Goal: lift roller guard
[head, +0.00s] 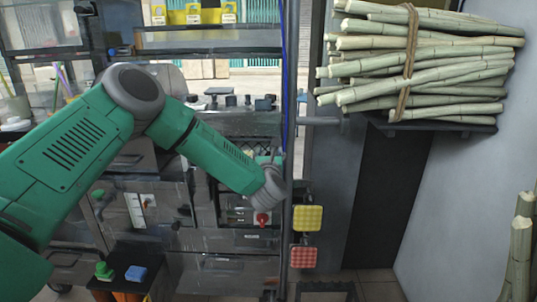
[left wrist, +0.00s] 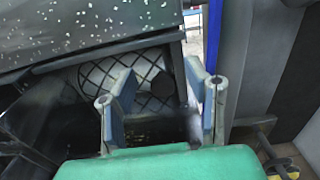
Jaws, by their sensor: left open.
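In the left wrist view, a black diamond mesh (left wrist: 98,76) over a pale surface lies beyond my left gripper (left wrist: 160,90). It may be the roller guard, but I cannot tell for sure. The gripper's two blue-grey-padded fingers are apart, with nothing seen held between them. A dark round shape shows between the fingers, in front of the mesh. I cannot tell whether a finger touches the mesh. In the head view, my green left arm reaches across to the machine's right side, and its wrist hides most of the gripper. My right gripper is not seen.
A grey upright post (head: 287,130) stands close to my left wrist. Yellow (head: 308,218) and red (head: 303,257) square pads hang beside it. Bundled cane (head: 420,60) rests on a dark shelf at upper right. A red knob (head: 262,219) is below the wrist.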

